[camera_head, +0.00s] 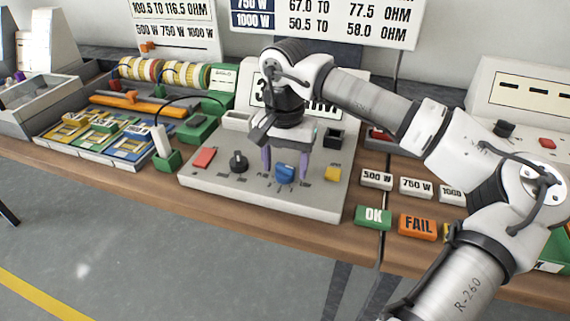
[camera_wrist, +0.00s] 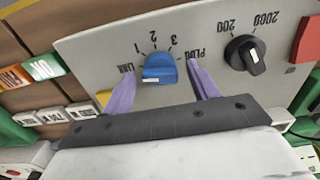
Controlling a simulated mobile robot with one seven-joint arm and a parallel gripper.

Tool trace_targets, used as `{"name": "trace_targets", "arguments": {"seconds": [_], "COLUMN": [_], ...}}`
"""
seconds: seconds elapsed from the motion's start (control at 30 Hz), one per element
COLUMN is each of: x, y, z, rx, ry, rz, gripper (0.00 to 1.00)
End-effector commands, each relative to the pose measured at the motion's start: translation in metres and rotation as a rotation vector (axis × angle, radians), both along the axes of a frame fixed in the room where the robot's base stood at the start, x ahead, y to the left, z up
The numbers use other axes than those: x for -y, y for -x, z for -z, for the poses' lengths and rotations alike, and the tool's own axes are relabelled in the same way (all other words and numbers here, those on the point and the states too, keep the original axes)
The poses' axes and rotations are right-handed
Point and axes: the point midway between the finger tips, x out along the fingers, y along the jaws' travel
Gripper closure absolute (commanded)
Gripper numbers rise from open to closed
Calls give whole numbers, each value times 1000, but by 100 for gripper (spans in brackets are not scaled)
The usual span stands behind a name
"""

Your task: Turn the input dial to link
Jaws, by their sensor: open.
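The blue input dial (camera_head: 285,174) sits on the sloped face of the grey meter box (camera_head: 222,194). In the wrist view the dial (camera_wrist: 159,67) is ringed by the marks LINK, 1, 2, 3 and PLUG, seen upside down. A white mark shows on its near edge; I cannot tell which label it points to. My gripper (camera_head: 286,165) is open, pointing down over the dial. In the wrist view its purple fingers (camera_wrist: 160,73) stand either side of the dial, with gaps visible, one near LINK and one near PLUG.
A black range knob (camera_head: 238,161), a red button (camera_head: 204,158) and a yellow button (camera_head: 332,173) share the panel. A tray of coloured parts (camera_head: 105,152) lies left.

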Motion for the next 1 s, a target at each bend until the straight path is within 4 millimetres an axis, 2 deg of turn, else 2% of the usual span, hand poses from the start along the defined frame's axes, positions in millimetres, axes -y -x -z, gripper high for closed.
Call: {"name": "trace_targets", "arguments": {"seconds": [0.4,0.53,0.73,1.0], "x": [-1,-1,0,0], "y": [-1,0,0,0], "z": [-89,-112,-129,-131], "rx": [5,4,3,2], "ry": [1,0,-1,0], "rz": [0,-1,0,-1], "gripper": [41,41,41,41]}}
